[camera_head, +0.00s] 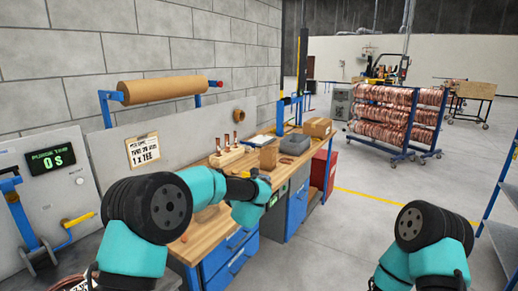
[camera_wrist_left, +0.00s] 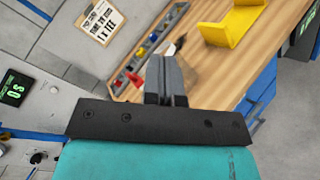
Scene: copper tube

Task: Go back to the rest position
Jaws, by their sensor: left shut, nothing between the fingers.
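My left gripper (camera_wrist_left: 166,78) is shut and empty in the left wrist view, its two grey fingers together. It points over the wooden workbench (camera_wrist_left: 275,50). In the head view my left arm reaches in from the left over the bench (camera_head: 200,232), and its gripper end is too small and covered to make out clearly. My right arm shows at the lower right of the head view, over the floor beside the bench. Its gripper is out of frame.
On the bench stand a wooden block (camera_head: 227,157) with upright copper pieces, a grey bin (camera_head: 295,144) and a cardboard box (camera_head: 317,127). The wrist view shows a yellow bracket (camera_wrist_left: 228,30) and a tray of small coloured parts.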

